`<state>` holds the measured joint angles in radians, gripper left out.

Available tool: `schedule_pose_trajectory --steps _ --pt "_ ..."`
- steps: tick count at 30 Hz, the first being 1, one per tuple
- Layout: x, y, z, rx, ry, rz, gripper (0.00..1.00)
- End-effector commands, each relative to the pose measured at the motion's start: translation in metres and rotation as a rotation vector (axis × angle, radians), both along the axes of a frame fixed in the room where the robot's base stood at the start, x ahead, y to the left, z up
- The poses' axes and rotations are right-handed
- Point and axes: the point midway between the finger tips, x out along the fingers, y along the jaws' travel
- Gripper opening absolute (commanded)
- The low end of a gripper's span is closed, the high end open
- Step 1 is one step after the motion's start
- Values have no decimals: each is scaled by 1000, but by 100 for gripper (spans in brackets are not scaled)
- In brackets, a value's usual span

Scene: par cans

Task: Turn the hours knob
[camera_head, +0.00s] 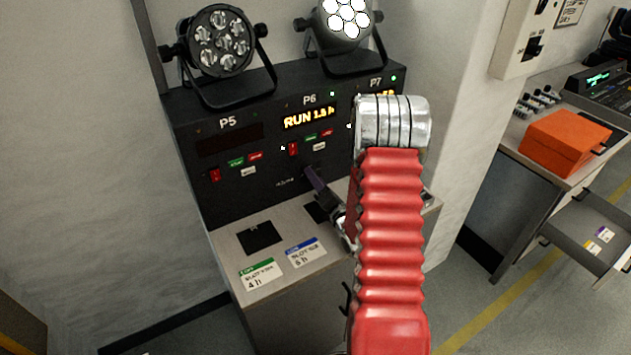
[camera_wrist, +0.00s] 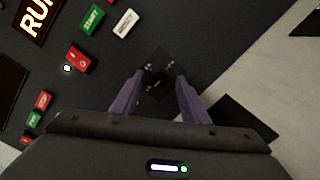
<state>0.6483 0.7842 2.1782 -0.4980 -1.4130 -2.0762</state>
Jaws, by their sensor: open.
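The black panel (camera_head: 262,150) has stations marked P5, P6 and P7. The P6 display (camera_head: 309,117) is lit and reads RUN with about 1.5 h. A small dark knob (camera_wrist: 157,82) sits below the P6 buttons in the wrist view, against the black panel. My gripper (camera_wrist: 159,76) is open, its two purple fingers on either side of the knob, and I cannot tell whether they touch it. In the head view my gripper (camera_head: 313,174) is at the lower P6 panel and hides the knob there.
A lit lamp (camera_head: 345,18) stands above P6 and an unlit lamp (camera_head: 220,42) above P5. A green-striped card (camera_head: 261,275) reading 4 h and a blue-striped card (camera_head: 305,252) lie on the shelf below. An orange box (camera_head: 565,142) is on the right-hand table.

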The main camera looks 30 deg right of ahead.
Motion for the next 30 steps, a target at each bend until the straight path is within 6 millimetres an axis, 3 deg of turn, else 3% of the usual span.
schedule_pose_trajectory --steps 5,22,23,30 --pt "0 0 0 0 0 0 41" --pt "-1 -1 0 0 1 -2 1" --pt "-1 8 -1 1 3 1 0" --pt "-1 0 -1 15 1 0 0"
